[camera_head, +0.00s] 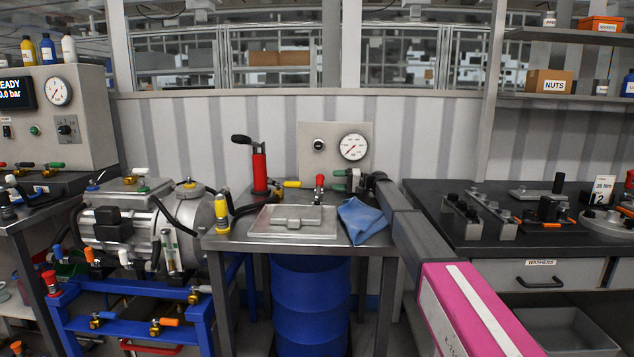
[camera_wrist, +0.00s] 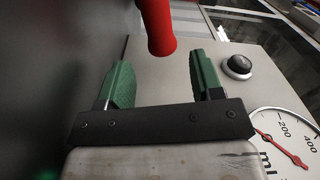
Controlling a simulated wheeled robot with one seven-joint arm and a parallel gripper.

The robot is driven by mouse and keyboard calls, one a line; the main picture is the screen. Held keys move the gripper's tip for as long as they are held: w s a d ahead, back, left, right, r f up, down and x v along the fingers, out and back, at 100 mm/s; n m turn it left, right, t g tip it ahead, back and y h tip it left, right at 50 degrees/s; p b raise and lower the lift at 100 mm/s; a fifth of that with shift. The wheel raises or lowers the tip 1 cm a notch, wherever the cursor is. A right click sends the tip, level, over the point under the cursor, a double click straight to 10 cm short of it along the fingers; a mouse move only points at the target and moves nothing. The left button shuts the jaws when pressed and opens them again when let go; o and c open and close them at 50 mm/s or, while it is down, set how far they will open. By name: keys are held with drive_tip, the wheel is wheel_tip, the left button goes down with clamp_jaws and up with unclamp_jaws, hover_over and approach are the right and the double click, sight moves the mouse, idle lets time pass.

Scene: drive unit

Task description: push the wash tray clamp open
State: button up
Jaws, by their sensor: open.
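The wash tray (camera_head: 262,224) is a flat metal tray with a raised lid part, lying on the steel bench. Its clamp (camera_head: 319,187) has a red handle standing roughly upright at the tray's back edge. My gripper (camera_head: 337,180) is just right of the handle, with its green fingers pointing left toward it. In the wrist view, the red clamp handle (camera_wrist: 157,25) lies ahead of the gap between the fingertips of my open gripper (camera_wrist: 160,62). The fingers hold nothing. The clamp's base is not clear in either view.
A blue cloth (camera_head: 362,219) lies right of the tray. A red hand pump (camera_head: 259,170) and a yellow bottle (camera_head: 222,213) stand left. A gauge panel (camera_head: 335,150) rises close behind my gripper. A blue drum (camera_head: 311,305) is under the bench.

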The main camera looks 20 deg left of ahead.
sight(320, 180)
drive_tip(key=x, duration=0.7)
drive_tip(key=shift+a, duration=0.3)
clamp_jaws()
